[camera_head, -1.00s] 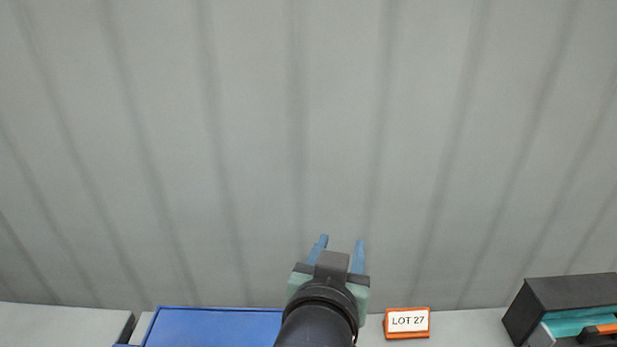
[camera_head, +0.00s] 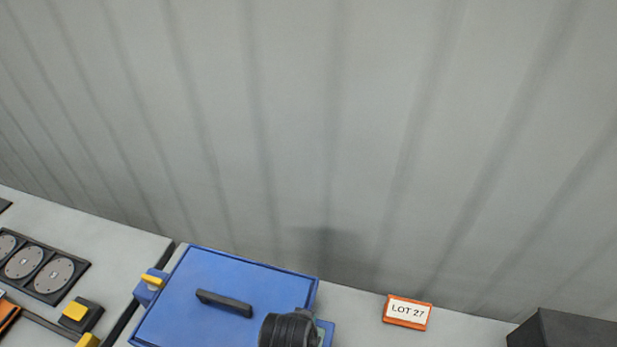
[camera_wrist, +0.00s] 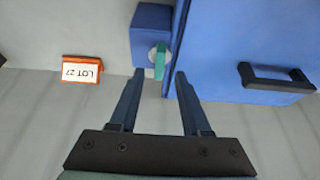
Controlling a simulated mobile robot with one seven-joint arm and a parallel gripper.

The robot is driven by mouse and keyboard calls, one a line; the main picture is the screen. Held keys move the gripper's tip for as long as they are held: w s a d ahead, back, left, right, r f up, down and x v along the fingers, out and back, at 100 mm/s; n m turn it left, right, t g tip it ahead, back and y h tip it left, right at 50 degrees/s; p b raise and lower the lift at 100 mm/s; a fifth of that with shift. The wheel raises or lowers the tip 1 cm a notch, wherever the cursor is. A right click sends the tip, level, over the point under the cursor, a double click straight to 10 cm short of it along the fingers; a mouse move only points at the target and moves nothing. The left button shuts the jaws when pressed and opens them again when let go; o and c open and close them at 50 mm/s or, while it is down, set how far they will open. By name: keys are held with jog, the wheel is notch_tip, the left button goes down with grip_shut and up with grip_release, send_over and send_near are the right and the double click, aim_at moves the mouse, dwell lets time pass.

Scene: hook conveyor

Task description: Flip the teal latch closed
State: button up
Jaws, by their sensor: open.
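The teal latch (camera_wrist: 160,62) shows in the wrist view as a short bar on a round grey pivot. It is mounted on a blue block (camera_wrist: 151,30) beside the blue box (camera_wrist: 230,60) and lies roughly parallel to the box's edge. My gripper (camera_wrist: 159,74) is open and empty. In the picture its fingertips lie on either side of the latch's free end; I cannot tell whether they touch it. In the head view my arm covers the box's right side.
The box lid has a black handle (camera_head: 224,302), and a yellow latch (camera_head: 153,281) sits on its left side. An orange LOT 27 sign (camera_head: 407,312) stands to the right, with a black case (camera_head: 565,329) beyond. A grey wall rises behind.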

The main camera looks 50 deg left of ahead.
jog(key=shift+x, duration=2.3)
jog(key=shift+w, duration=0.1)
grip_shut()
